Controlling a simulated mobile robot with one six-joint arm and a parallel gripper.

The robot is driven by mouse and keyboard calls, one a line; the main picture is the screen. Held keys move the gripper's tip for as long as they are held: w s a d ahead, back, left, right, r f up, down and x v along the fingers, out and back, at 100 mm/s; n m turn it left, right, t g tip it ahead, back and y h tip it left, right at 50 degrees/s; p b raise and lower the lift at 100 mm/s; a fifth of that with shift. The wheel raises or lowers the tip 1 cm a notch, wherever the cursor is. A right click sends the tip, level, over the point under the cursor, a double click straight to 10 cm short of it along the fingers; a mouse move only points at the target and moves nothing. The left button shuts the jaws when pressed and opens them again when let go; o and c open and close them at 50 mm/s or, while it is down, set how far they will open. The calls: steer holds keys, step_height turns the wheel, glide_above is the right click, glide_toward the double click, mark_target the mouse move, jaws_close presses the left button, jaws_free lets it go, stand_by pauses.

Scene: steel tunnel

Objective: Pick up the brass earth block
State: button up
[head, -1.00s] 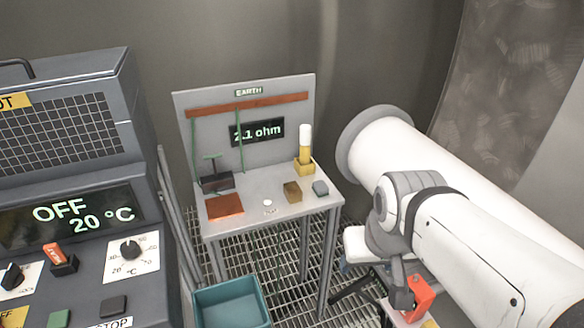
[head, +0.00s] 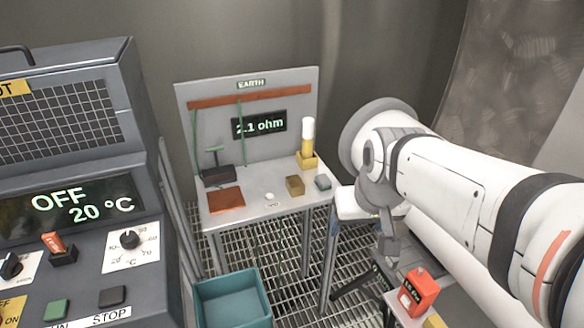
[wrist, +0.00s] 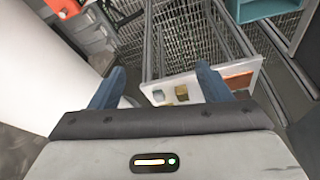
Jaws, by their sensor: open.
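The brass earth block (head: 295,186) is a small brown-gold cube on the grey bench under the EARTH panel, towards the bench's right front. It also shows in the wrist view (wrist: 182,93), between and beyond my fingertips. My gripper (wrist: 159,80) is open and empty, its two blue fingers spread wide. It is apart from the block, and my arm reaches in from the right in the head view.
A grey block (head: 322,182) sits just right of the brass one. A copper plate (head: 226,199), a white round piece (head: 269,197) and a yellow holder (head: 307,160) share the bench (head: 255,212). A teal bin (head: 231,303) stands below, and a control console (head: 75,150) is on the left.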

steer(key=w+a+f+n+y+b, duration=0.1)
steer(key=w+a+f+b, duration=0.15)
steer(key=w, duration=0.85)
steer(key=w+a+f+n+b, duration=0.1)
steer(key=w+f+b, duration=0.3)
steer(key=w, duration=0.6)
steer(key=n+t+b, duration=0.1)
steer(key=t+b, duration=0.1)
steer(key=b, duration=0.3)
glide_toward(296, 182)
steer(key=f, duration=0.3)
steer(key=shift+w+f+y, duration=0.15)
steer(key=shift+w+y, duration=0.15)
steer(key=shift+w+a+f, duration=0.1)
steer(key=shift+w+f, duration=0.15)
steer(key=shift+w, duration=0.05)
steer(key=x, duration=0.3)
steer(key=p+x, duration=0.1)
steer(key=x, duration=0.3)
steer(key=shift+w, duration=0.5)
steer(key=c, duration=1.3)
steer(key=shift+c, duration=0.4)
